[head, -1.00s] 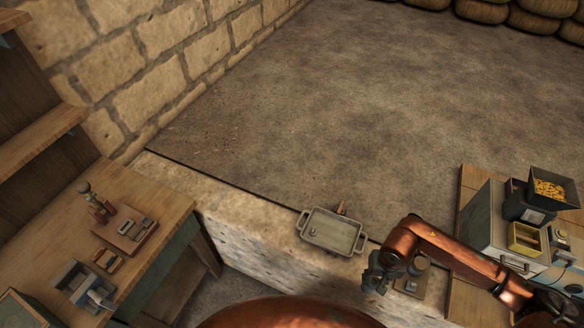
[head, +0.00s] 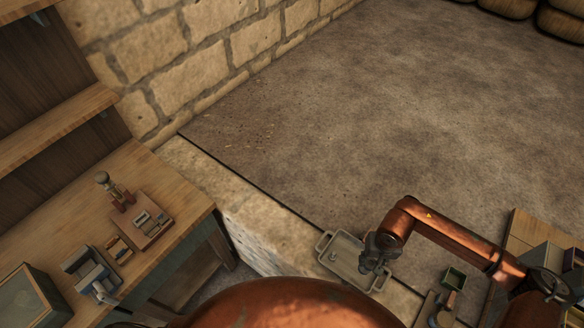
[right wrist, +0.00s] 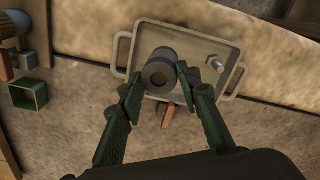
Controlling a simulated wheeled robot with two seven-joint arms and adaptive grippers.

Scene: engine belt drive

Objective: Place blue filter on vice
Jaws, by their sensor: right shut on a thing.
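My right gripper (head: 374,262) is over the metal tray on the stone ledge. In the right wrist view its green fingers (right wrist: 163,84) are shut on a dark grey cylinder (right wrist: 160,66) with a round hole in its end, seemingly the filter; no clear blue shows on it. In the head view the gripper hides the cylinder. A blue-grey vice-like block with a light handle (head: 80,264), probably the vice, sits on the wooden bench at the left, well away from the right gripper. My left gripper is not in view.
The tray (head: 331,262) has two handles; a bolt-like piece (right wrist: 214,62) is in it. A green open box (head: 453,278) stands to the right. On the left bench (head: 185,192) are a board with parts (head: 143,228) and a glass-topped case (head: 30,297).

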